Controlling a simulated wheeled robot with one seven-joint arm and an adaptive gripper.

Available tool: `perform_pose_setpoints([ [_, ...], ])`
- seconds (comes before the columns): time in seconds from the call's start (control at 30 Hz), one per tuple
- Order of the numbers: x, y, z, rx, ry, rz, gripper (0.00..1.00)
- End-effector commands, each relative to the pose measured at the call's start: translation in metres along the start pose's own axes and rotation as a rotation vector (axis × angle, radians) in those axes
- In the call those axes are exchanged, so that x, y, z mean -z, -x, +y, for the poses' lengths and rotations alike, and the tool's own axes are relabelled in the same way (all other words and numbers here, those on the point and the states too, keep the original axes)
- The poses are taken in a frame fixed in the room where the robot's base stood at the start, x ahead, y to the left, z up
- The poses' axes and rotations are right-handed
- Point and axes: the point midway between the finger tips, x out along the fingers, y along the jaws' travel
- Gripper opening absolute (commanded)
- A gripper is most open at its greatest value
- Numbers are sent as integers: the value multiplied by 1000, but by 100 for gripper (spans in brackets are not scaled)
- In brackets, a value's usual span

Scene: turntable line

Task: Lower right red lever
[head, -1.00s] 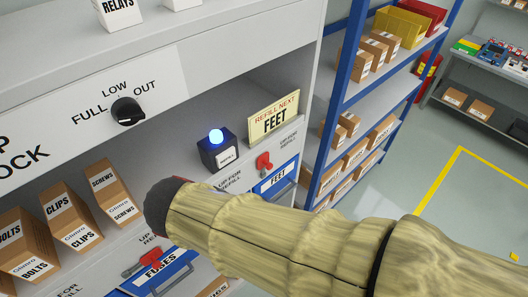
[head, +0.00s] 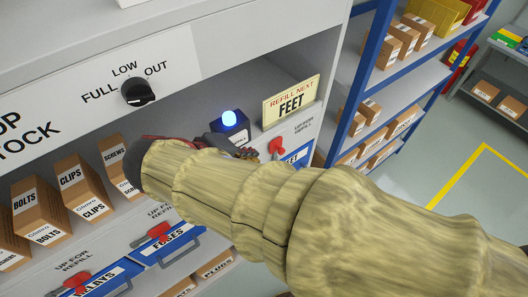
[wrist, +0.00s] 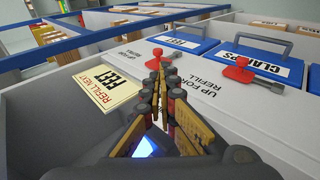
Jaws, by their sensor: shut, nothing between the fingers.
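The right red lever (head: 277,147) is on the grey ledge above the blue FEET drawer (head: 298,157), and its knob appears raised. In the wrist view this lever (wrist: 157,59) is just beyond my fingertips. My gripper (head: 262,153) is shut and empty, reaching along the ledge in front of the blue-lit button box (head: 232,124). In the wrist view my gripper (wrist: 166,64) points at the lever; whether it touches cannot be told. My forearm hides part of the ledge in the head view.
The REFILL NEXT FEET sign (head: 291,101) stands close behind the lever. Another red lever (wrist: 238,70) sits above the CLAMPS drawer (wrist: 262,62). More levers (head: 158,231) are at lower left. Boxes of screws and clips (head: 85,190) stand left of my arm.

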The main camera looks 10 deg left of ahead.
Motion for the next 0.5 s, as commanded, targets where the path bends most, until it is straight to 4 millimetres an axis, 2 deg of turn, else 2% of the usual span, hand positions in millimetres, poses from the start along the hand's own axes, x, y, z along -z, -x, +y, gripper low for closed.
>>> perform_pose_setpoints([
  [0.17, -1, -26, 1, -1, 1, -4, 0],
  [0.5, -1, -93, 1, 0, 2, -5, 0],
])
